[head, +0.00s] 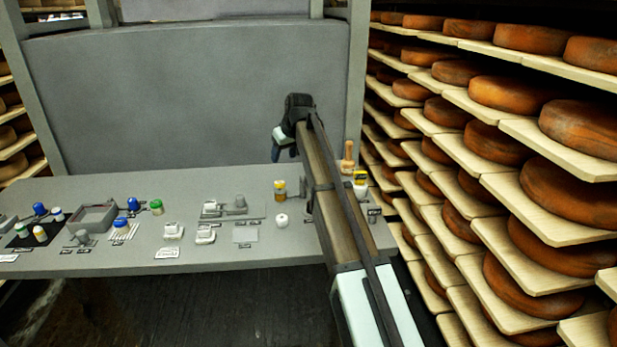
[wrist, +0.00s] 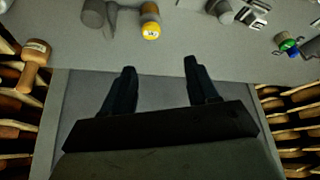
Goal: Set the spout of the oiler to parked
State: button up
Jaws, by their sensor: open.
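My gripper (wrist: 159,67) is open and empty, its two dark fingers spread wide in the wrist view. In the head view it (head: 285,152) hangs above the back edge of the table. A grey rounded body with a narrow grey arm beside it, which may be the oiler (wrist: 94,13), is cut by the top edge of the wrist view, ahead and left of my fingers and apart from them. My arm appears to cover it in the head view. I cannot read its spout's setting.
A wooden mallet-like tool (head: 347,160) stands at the table's right back and shows at left in the wrist view (wrist: 36,62). An amber jar (head: 279,189) stands left of my arm. A grey tray (head: 97,207) and small items fill the table's left. Cheese shelves (head: 560,230) rise at right.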

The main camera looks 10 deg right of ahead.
jog(key=s+d+r, duration=0.2)
jog(key=d, duration=0.8)
jog(key=shift+g, duration=0.3)
jog(key=x, duration=0.9)
jog(key=d+x, duration=0.1)
jog(key=x, duration=0.4)
jog(key=shift+w, duration=0.1)
jog(key=shift+c, duration=0.2)
jog(key=shift+a, duration=0.1)
grip_shut()
